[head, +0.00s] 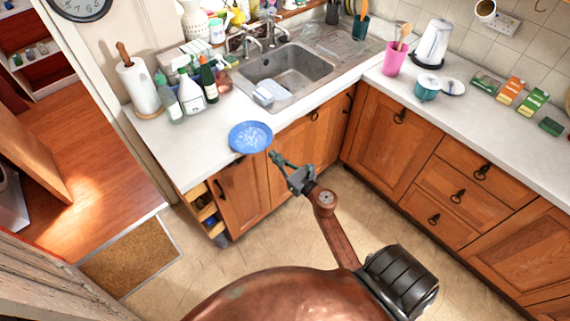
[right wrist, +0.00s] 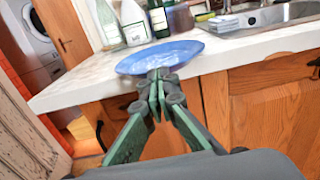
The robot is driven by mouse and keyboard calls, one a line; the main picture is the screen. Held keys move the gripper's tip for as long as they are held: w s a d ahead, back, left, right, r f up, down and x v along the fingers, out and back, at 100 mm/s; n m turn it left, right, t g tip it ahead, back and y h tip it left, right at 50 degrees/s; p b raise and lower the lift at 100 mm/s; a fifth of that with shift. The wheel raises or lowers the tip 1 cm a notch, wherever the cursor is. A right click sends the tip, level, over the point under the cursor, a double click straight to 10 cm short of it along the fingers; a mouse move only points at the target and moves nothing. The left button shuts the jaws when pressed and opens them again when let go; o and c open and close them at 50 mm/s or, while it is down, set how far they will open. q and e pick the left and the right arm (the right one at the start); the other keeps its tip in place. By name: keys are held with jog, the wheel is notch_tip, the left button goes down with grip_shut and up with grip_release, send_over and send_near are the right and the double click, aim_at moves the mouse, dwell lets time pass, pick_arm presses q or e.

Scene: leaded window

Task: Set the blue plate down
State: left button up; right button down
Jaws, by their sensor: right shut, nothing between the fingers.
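The blue plate (head: 250,137) with a pale pattern lies on the white counter (head: 205,160) at its front edge, left of the sink. Its near rim reaches the edge; I cannot tell how far it overhangs. In the right wrist view the plate (right wrist: 160,57) looks flat, just beyond the fingertips. My right gripper (head: 275,156) is shut and empty, in front of the counter beside the plate's near right rim. Its green-grey fingers meet in the right wrist view (right wrist: 157,90). I cannot tell whether the tips touch the plate. My left gripper is not in view.
Several bottles (head: 190,92) and a paper towel roll (head: 138,85) stand behind the plate. The sink (head: 290,70) holds a pale blue item at its near edge. Wooden cabinets (head: 245,190) are below the counter. Bare counter lies left of the plate.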

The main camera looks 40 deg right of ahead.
aim_at(264, 148)
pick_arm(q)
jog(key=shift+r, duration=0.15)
pick_arm(e)
jog(key=shift+w+a, duration=0.1)
jog(key=shift+w, duration=1.2)
jog(key=shift+w, duration=0.1)
jog(key=w+b, duration=0.1)
jog(key=w, duration=0.3)
jog(key=w+b, duration=0.1)
jog(key=w, duration=0.3)
jog(key=w+a+b, duration=0.1)
jog(key=w, duration=0.3)
jog(key=shift+f+b, duration=0.15)
jog(key=shift+b, duration=0.25)
jog(key=shift+w, duration=0.25)
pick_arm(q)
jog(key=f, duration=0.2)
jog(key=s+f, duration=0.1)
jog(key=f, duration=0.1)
pick_arm(e)
jog(key=shift+s+d, duration=0.2)
jog(key=shift+s, duration=0.3)
jog(key=s, duration=0.7)
jog(key=shift+a, duration=0.15)
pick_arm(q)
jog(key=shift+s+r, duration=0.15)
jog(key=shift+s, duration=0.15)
pick_arm(e)
jog(key=s+d, duration=0.1)
jog(key=s, duration=0.5)
